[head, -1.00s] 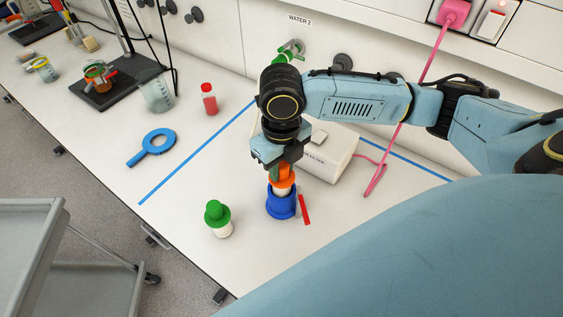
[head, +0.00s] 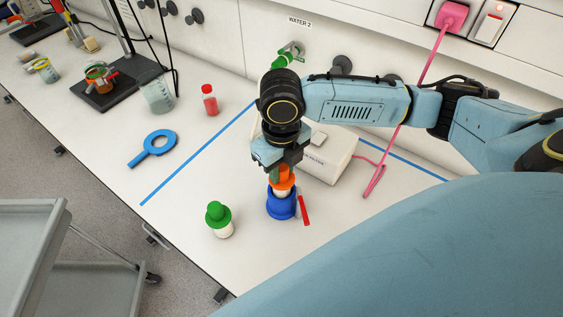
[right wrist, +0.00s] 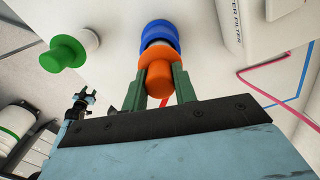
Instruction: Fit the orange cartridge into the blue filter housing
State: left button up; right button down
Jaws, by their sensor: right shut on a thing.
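The orange cartridge (head: 283,186) has an orange top and a white lower body. My right gripper (head: 281,172) is shut on its top from above. The cartridge stands over the blue filter housing (head: 281,206), with its lower end at or in the housing's mouth; how deep it sits I cannot tell. In the right wrist view the orange cartridge (right wrist: 158,72) is between the green fingers of my right gripper (right wrist: 162,88), and the blue housing (right wrist: 159,34) shows beyond it. My left gripper is not in view.
A green-capped white cartridge (head: 218,218) stands left of the housing. A red strip (head: 304,210) lies close to its right. A white filter box (head: 330,158) is behind, with a pink cable (head: 374,180).

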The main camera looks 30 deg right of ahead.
jog(key=shift+f+b, duration=0.65)
jog(key=shift+f, duration=1.3)
jog(key=c, duration=1)
grip_release()
jog(key=shift+c, duration=0.2)
jog(key=shift+r, duration=0.15)
notch_tip(320, 180, up, 13)
jog(key=shift+r, duration=0.1)
